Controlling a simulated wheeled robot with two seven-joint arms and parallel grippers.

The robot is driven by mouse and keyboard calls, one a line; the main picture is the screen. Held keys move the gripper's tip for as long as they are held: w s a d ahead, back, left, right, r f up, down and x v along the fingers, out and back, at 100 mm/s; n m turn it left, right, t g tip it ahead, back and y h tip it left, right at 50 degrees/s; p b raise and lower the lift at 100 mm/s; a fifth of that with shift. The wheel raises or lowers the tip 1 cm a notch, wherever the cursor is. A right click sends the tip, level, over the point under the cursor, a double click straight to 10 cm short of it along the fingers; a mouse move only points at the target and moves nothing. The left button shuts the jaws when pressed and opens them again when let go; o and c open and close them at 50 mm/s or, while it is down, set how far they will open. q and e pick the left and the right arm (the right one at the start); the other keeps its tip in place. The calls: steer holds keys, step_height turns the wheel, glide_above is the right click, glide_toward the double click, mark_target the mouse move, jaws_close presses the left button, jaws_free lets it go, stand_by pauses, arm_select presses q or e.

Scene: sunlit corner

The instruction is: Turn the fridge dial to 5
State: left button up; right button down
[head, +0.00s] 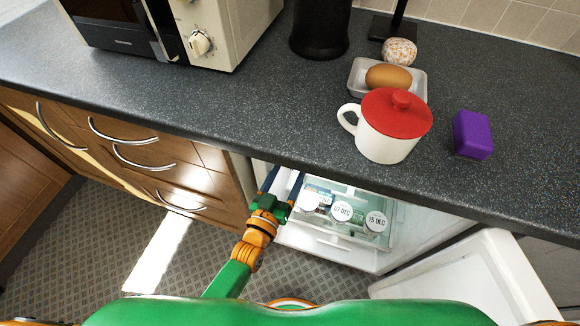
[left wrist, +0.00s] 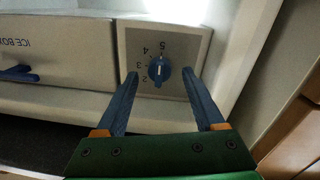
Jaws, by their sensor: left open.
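The fridge (head: 330,246) stands open under the counter. Its blue dial (left wrist: 158,70) sits on a grey square panel (left wrist: 188,44) in the left wrist view, where the printed numbers, including 2, 3, 4 and 5, appear upside down. A pale mark shows on the dial, but I cannot tell exactly which number it points to. My left gripper (head: 283,183) reaches into the fridge opening. In the left wrist view its blue fingers (left wrist: 159,76) are open, one on each side of the dial, with gaps visible. The counter hides the dial in the head view. My right gripper is not in view.
The ice box front (left wrist: 60,55) is beside the dial panel. Dated jars (head: 341,212) stand inside the fridge; its white door (head: 460,284) is open at right. On the counter (head: 250,115) above are a red-lidded mug (head: 385,141), an egg tray (head: 357,80), a purple block (head: 472,134) and a microwave (head: 232,35).

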arm_select(q)
steer(key=v, duration=0.5)
steer(key=shift+s+a, duration=0.1)
steer(key=shift+s, duration=0.25)
steer(key=s+a+f+g+y+p, duration=0.2)
steer(key=s+a+f+g, duration=0.15)
steer(key=f, duration=0.45)
steer(key=s+a+f+g+y+p, duration=0.1)
steer(key=s+a+f+g, duration=0.3)
steer(key=f, duration=0.4)
steer(key=s+a+f+g+y, duration=0.1)
steer(key=s+a+f+g, duration=0.1)
steer(key=s, duration=0.5)
steer(key=s+a+f+g+y+p, duration=0.1)
steer(key=s+a+f+g, duration=0.2)
steer(key=s, duration=0.4)
steer(key=s+a+f+g+y+p, duration=0.1)
steer(key=s+a+f+g, duration=0.2)
steer(key=s, duration=0.4)
steer(key=shift+s+a+f+y, duration=0.2)
steer(key=shift+s+f+y, duration=0.2)
steer(key=shift+f, duration=0.2)
